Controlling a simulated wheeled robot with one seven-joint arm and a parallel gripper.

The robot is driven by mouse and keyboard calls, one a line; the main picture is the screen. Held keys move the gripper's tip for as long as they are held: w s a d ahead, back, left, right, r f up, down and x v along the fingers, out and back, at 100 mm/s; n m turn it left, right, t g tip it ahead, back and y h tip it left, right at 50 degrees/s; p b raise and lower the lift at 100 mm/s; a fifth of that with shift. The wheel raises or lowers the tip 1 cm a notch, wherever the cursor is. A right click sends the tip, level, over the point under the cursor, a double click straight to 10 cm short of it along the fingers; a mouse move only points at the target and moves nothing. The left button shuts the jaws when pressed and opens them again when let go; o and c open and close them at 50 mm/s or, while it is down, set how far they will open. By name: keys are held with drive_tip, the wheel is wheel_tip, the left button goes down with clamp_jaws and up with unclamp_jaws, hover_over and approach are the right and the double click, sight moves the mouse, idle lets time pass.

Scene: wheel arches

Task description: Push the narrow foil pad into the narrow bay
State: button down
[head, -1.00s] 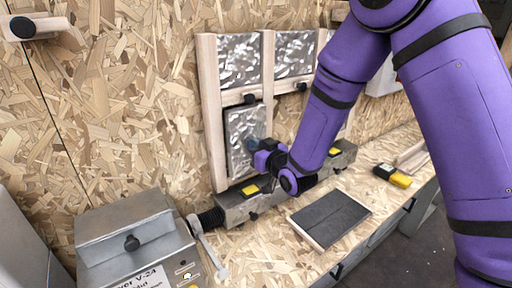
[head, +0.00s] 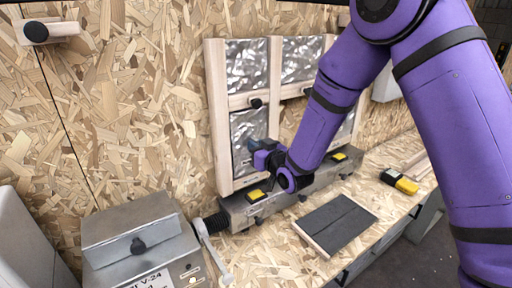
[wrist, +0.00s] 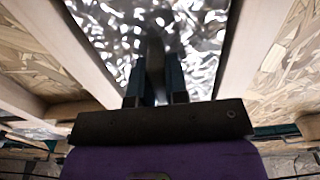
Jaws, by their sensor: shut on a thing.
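The narrow foil pad (head: 247,126) is crinkled silver. It sits upright in the lower left bay of the wooden frame (head: 218,120) on the wall and looks about flush with the battens. My gripper (head: 256,147) is at the pad's lower right. In the wrist view the gripper (wrist: 156,85) is shut on a blurred grey upright piece that stands out from the pad (wrist: 205,35). Pale battens run close along both sides of the pad there. The pad's lower edge is partly hidden by my gripper.
Foil fills the upper bays (head: 240,66); black knobs sit on the crossbar. Below is a grey metal beam (head: 236,213) with yellow-topped parts. A grey box (head: 140,240) stands at left. A dark panel (head: 335,225) and a yellow-black tool (head: 400,181) lie on the bench.

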drive_tip(key=shift+w+a, duration=0.1)
drive_tip(key=shift+w, duration=0.1)
drive_tip(key=c, duration=1.1)
unclamp_jaws()
drive_tip(key=shift+o, duration=0.2)
drive_tip(key=shift+s, duration=0.1)
